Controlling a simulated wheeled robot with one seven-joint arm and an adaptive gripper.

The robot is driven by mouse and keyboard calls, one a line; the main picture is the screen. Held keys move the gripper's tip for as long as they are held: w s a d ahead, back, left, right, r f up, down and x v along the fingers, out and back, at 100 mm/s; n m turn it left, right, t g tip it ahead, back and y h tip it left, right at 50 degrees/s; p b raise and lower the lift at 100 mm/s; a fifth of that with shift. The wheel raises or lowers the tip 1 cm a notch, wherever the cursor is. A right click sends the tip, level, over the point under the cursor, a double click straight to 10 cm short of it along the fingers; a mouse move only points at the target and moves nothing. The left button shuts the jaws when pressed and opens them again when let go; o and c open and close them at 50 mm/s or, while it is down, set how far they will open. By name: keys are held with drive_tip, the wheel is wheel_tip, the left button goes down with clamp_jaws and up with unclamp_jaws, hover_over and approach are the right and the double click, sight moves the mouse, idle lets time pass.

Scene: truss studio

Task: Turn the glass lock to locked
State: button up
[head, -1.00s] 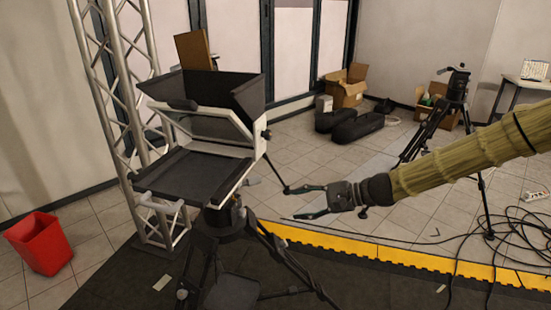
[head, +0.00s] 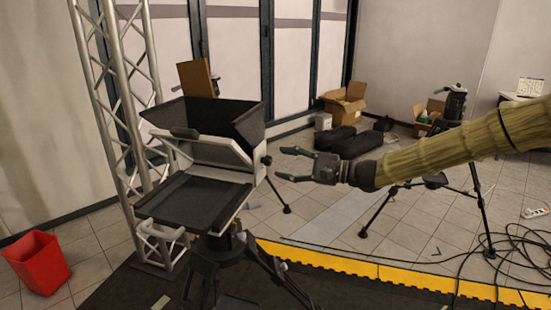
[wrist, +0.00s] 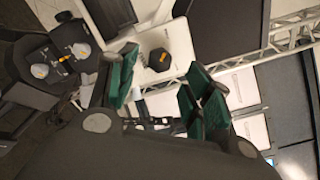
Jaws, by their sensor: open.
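The teleprompter (head: 205,140) stands on a tripod, with a dark hood above a white frame and a flat black tray. A black knob (head: 267,159) sits on its right side; I take it as the glass lock. In the wrist view the black faceted knob (wrist: 158,60) carries a yellow-orange mark and sits on a white panel. My gripper (head: 284,164) is open and empty, just right of the knob in the head view. In the wrist view its green fingers (wrist: 160,77) are spread, with the knob beyond the gap and no visible contact.
Two grey knobs (wrist: 81,51) with orange marks sit on a black part left in the wrist view. The truss (head: 112,90) rises behind the teleprompter. A red bin (head: 38,262), a second tripod (head: 445,180) and loose cables (head: 510,260) stand or lie around.

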sight(271, 161)
drive_tip(key=shift+p+x, duration=0.55)
drive_tip(key=shift+x, duration=1.3)
drive_tip(key=c, duration=1)
